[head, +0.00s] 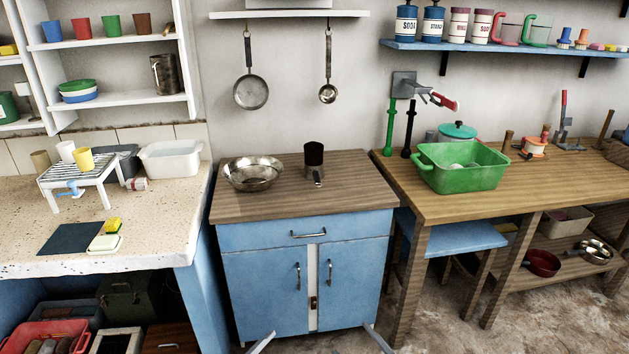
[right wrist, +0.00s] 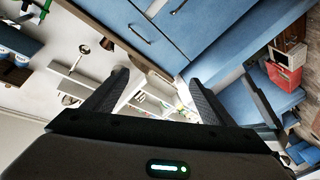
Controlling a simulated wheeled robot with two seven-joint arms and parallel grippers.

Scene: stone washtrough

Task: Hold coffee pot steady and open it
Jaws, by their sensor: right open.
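The coffee pot (head: 314,165) stands upright on the wooden top of the blue cabinet, right of the metal bowl. It has a dark upper part and a shiny metal lower part. Its lid and handle are too small to make out clearly. My right gripper (head: 378,341) shows only as a pale tip at the bottom edge of the head view, well below the pot. In the right wrist view its two fingers (right wrist: 158,80) are apart with nothing between them. A pale sliver of my left gripper (head: 262,344) shows at the bottom edge; its jaws cannot be made out.
A metal colander-like bowl (head: 254,174) stands left of the pot on the cabinet top (head: 285,207). The front of that top is clear. A green basin (head: 462,170) stands on the wooden table at right. A pan (head: 250,91) and a ladle (head: 328,93) hang on the wall above.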

